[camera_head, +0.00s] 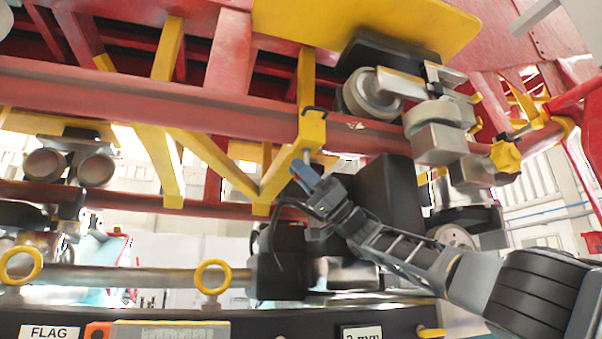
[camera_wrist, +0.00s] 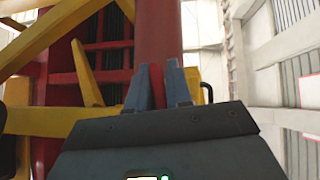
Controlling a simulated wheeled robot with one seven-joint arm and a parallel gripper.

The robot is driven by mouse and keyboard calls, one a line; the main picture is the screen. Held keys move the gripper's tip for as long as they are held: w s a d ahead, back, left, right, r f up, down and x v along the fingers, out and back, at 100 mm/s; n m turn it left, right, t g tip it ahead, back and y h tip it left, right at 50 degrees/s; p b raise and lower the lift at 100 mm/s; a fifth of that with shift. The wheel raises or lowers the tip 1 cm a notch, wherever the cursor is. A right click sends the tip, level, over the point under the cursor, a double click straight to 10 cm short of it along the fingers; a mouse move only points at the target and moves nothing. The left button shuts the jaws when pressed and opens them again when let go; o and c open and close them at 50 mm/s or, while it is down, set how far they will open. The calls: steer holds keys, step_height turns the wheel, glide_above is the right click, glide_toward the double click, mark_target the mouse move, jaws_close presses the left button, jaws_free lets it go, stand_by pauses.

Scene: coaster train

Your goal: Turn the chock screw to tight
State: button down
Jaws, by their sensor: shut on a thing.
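My gripper (camera_head: 303,172) is just below a yellow block (camera_head: 312,130) on the lower red rail, its blue-grey fingers pointing up and left. In the wrist view, my gripper (camera_wrist: 158,88) is shut on a narrow red piece (camera_wrist: 157,82) between its two fingers. That red piece looks like a handle, but I cannot tell whether it belongs to the chock screw. A black loop (camera_head: 315,110) is at the top of the yellow block; in the wrist view a black hook-shaped part (camera_wrist: 207,90) shows right of the fingers. The screw's thread and any tight mark are not clearly visible.
Yellow V-shaped struts (camera_head: 215,155) hang left of my gripper. A black box (camera_head: 387,195) is close on its right. A yellow knob (camera_head: 505,156) and metal wheel parts (camera_head: 372,95) are farther right. A bench with a FLAG label (camera_head: 48,332) and yellow rings (camera_head: 212,276) lies below.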

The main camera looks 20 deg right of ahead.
steer(key=shift+d+r, duration=0.1)
steer(key=shift+r, duration=0.15)
steer(key=c, duration=1.2)
jaws_free()
steer(key=shift+f, duration=0.1)
steer(key=shift+o, duration=0.2)
steer(key=b+v, duration=0.2)
steer(key=v, duration=0.5)
steer(key=shift+d+f, duration=0.25)
steer(key=shift+f, duration=0.1)
